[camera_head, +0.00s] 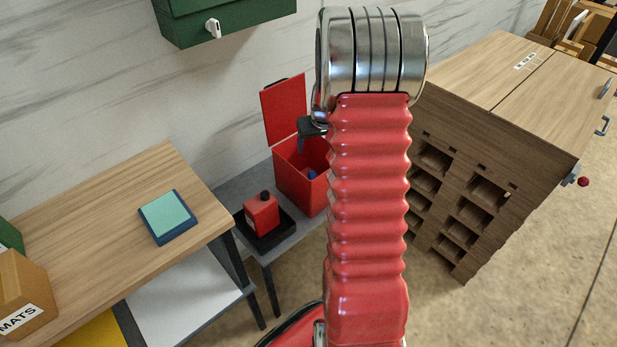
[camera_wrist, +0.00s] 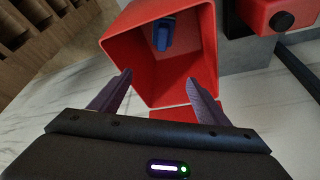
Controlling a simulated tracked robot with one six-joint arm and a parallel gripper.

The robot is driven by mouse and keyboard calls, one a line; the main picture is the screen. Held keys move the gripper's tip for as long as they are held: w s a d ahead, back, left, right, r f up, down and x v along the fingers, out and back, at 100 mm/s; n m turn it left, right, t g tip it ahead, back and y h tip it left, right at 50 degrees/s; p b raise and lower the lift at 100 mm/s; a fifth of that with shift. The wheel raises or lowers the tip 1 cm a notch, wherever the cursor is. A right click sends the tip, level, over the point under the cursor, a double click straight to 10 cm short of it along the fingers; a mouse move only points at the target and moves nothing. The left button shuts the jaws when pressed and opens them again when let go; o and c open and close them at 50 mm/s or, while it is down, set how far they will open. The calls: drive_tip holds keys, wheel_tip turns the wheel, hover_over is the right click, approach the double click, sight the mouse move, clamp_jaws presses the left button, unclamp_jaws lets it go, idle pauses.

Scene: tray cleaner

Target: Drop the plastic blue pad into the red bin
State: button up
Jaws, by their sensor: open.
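The red bin (camera_head: 287,188) stands on a low grey table with its lid (camera_head: 284,108) raised. In the wrist view I look into the bin (camera_wrist: 205,75) through its open top. A small blue object (camera_wrist: 162,33), which looks like the plastic blue pad, is inside it, apart from my fingers. A bit of blue also shows in the bin (camera_head: 312,175) in the head view. My gripper (camera_wrist: 159,76) is open and empty, its fingers at the bin's opening. In the head view my arm hides the bin's right side and most of my gripper (camera_head: 312,130).
A teal-topped pad with a blue base (camera_head: 168,217) lies on the wooden table at left. A red container with a black cap (camera_head: 261,213) sits in a black tray beside the bin. A wooden cabinet (camera_head: 490,150) stands right, and a green wall box (camera_head: 225,18) hangs above.

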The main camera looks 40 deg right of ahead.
drive_tip(key=v, duration=1.1)
drive_tip(key=shift+s+r, duration=0.2)
idle(0.5)
drive_tip(key=s+a+r+n, duration=0.1)
drive_tip(key=s+a+r, duration=0.2)
drive_tip(key=s+a, duration=0.3)
drive_tip(key=s+a+r+n+t+y, duration=0.1)
drive_tip(key=s+a+r, duration=0.3)
drive_tip(key=a, duration=1.3)
drive_tip(key=s+a+r+n+y, duration=0.1)
drive_tip(key=s+a+r+n, duration=0.2)
drive_tip(key=s+a, duration=0.6)
drive_tip(key=a, duration=0.3)
drive_tip(key=shift+r+t, duration=0.3)
drive_tip(key=shift+r, duration=0.05)
drive_tip(key=shift+s, duration=0.15)
